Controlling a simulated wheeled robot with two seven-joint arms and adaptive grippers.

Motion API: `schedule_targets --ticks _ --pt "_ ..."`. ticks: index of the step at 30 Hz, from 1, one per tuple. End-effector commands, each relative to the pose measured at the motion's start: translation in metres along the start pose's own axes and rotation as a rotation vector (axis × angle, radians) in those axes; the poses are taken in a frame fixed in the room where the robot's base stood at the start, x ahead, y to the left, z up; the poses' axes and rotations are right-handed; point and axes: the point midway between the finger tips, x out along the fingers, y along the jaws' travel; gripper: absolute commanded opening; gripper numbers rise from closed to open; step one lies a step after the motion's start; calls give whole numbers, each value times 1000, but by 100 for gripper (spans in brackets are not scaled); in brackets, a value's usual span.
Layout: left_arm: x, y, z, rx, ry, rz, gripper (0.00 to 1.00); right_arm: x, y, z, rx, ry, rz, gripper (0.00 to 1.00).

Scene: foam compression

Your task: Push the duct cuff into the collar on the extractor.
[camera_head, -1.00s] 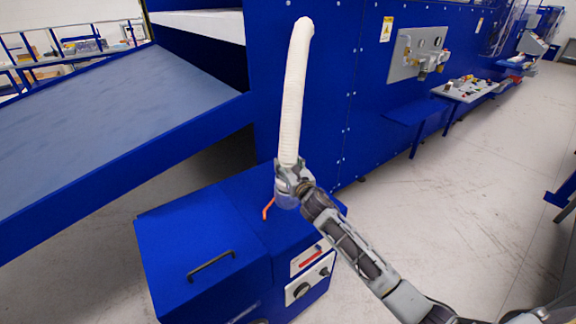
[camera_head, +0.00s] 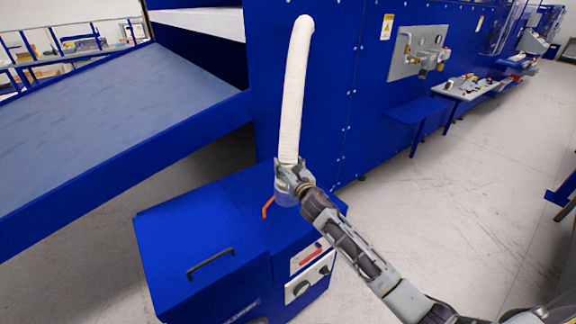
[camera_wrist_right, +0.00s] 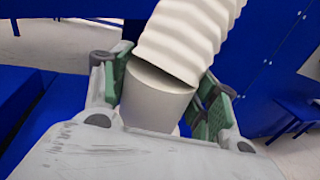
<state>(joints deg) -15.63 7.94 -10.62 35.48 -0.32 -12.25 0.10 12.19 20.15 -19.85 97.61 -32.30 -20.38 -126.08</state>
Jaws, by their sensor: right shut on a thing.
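The white ribbed duct (camera_head: 293,90) rises from my right gripper (camera_head: 288,172) and bends at its top against the blue machine. My right gripper is shut on the smooth pale duct cuff (camera_wrist_right: 155,97), which sits between its green finger pads in the right wrist view; the ribbed duct also shows there (camera_wrist_right: 190,40). The blue extractor (camera_head: 195,235) stands below, and the gripper is over its back part. The collar is hidden behind the gripper, so I cannot tell whether the cuff touches it. My left gripper is not in view.
An orange lever (camera_head: 268,206) sticks up beside the gripper. The extractor has a black handle (camera_head: 211,264) on its lid and knobs on its front. A large blue machine (camera_head: 340,110) stands behind, with a sloping grey conveyor (camera_head: 110,120) at left.

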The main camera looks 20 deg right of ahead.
Motion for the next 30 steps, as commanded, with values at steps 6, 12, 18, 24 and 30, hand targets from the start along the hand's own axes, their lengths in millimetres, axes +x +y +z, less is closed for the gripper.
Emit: schedule_targets --ticks 6,12,18,24,30 --pt "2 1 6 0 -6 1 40 0 0 -4 1 2 0 31" --pt "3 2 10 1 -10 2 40 0 0 -7 0 3 0 31" --pt "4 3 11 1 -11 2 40 0 0 -9 0 3 0 31" --pt "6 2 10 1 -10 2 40 0 0 -12 0 2 0 31" --pt "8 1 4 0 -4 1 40 0 0 -14 0 2 0 31"
